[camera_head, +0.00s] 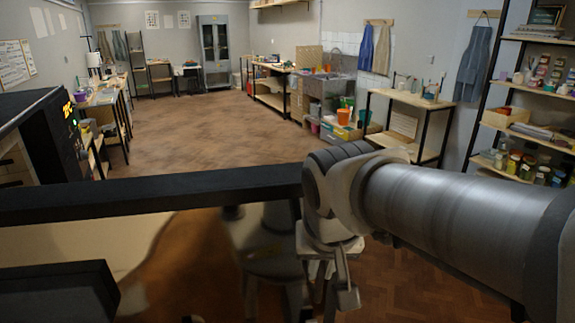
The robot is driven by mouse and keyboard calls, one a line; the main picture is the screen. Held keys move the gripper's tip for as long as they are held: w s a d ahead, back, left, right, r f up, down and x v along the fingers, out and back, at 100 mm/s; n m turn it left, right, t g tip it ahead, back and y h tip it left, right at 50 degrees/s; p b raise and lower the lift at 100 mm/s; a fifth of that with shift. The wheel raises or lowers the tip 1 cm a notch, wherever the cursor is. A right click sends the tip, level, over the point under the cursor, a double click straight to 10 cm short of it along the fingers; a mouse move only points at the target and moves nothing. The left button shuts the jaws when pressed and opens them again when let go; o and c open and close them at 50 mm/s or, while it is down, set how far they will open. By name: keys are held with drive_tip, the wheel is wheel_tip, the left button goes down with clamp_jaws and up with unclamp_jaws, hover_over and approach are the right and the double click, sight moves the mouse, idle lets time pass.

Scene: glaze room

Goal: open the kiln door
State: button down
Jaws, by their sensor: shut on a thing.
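The kiln (40,125) stands at the left edge, a dark box with lit orange digits on its side. Part of its pale inside shows. The kiln door (150,197) seems to be the long black slab edge across the lower left, swung out from the kiln. A pale face shows below that edge. My arm comes in from the right, and my gripper (335,265) points down at the free end of the door. It is shut at the door's edge; the handle and the exact grip are hidden.
Shelves of jars (530,120) stand at the right, and a wooden table (410,105) nearby. A long bench (105,95) runs along the left wall. The middle floor (210,125) is clear.

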drive_tip(key=shift+r, duration=0.1)
idle(0.3)
drive_tip(key=c, duration=0.9)
unclamp_jaws()
drive_tip(key=p+v, duration=1.2)
drive_tip(key=v, duration=0.5)
drive_tip(key=shift+s+r, duration=0.1)
drive_tip(key=shift+s, duration=0.1)
drive_tip(key=shift+t, duration=0.6)
drive_tip(key=d+f+b, duration=0.1)
drive_tip(key=d+f, duration=0.1)
drive_tip(key=s+d+f+b, duration=0.1)
drive_tip(key=d+f+b, duration=0.1)
drive_tip(key=d+f, duration=0.1)
drive_tip(key=d+f+b, duration=0.1)
drive_tip(key=d+f, duration=0.2)
drive_tip(key=shift+s+f+b, duration=0.15)
drive_tip(key=shift+f+b, duration=0.05)
drive_tip(key=shift+b, duration=0.15)
